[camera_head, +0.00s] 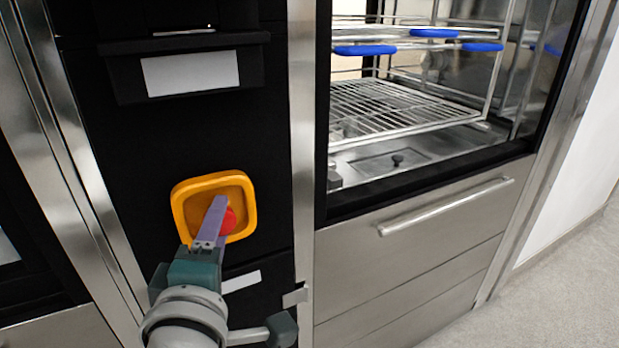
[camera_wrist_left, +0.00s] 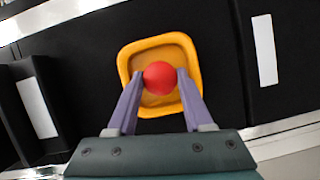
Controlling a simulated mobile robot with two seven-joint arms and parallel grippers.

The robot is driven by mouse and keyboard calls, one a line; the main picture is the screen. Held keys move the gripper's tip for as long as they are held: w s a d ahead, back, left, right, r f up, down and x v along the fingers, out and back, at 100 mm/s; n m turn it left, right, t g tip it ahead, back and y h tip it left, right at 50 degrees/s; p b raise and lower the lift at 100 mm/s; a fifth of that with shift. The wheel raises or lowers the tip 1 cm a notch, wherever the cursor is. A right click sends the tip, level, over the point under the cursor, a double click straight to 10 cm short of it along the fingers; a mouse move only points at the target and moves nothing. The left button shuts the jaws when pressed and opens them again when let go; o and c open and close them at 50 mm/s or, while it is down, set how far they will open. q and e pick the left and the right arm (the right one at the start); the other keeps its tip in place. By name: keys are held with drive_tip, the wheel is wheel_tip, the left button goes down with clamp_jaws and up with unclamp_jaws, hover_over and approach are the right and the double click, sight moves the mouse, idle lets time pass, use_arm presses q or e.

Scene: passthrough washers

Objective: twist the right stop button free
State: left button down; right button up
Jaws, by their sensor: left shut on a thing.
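The stop button is a red round knob (camera_head: 228,221) inside a yellow-orange square surround (camera_head: 185,212) on a black panel. In the left wrist view the red knob (camera_wrist_left: 160,78) sits between the two purple fingers, in front of the yellow-orange surround (camera_wrist_left: 186,45). My left gripper (camera_head: 217,216) is shut on the red knob, with one finger at each side of it. In the head view the finger hides part of the knob. It also shows in the left wrist view (camera_wrist_left: 160,82). My right gripper is not in either view.
A washer with an open chamber holds a wire rack (camera_head: 395,108) with blue-tipped parts at the right. Below it is a steel front with a bar handle (camera_head: 445,207). A black ledge with a white label (camera_head: 190,73) is above the button. Floor (camera_head: 560,275) shows at the right.

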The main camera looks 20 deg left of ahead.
use_arm(q)
drive_tip(key=shift+d+r+m+g+p, duration=0.15)
drive_tip(key=shift+m+g+p, duration=0.85)
drive_tip(key=shift+m+p, duration=1.45)
drive_tip(key=shift+n+p, duration=0.45)
drive_tip(key=c, duration=0.6)
unclamp_jaws()
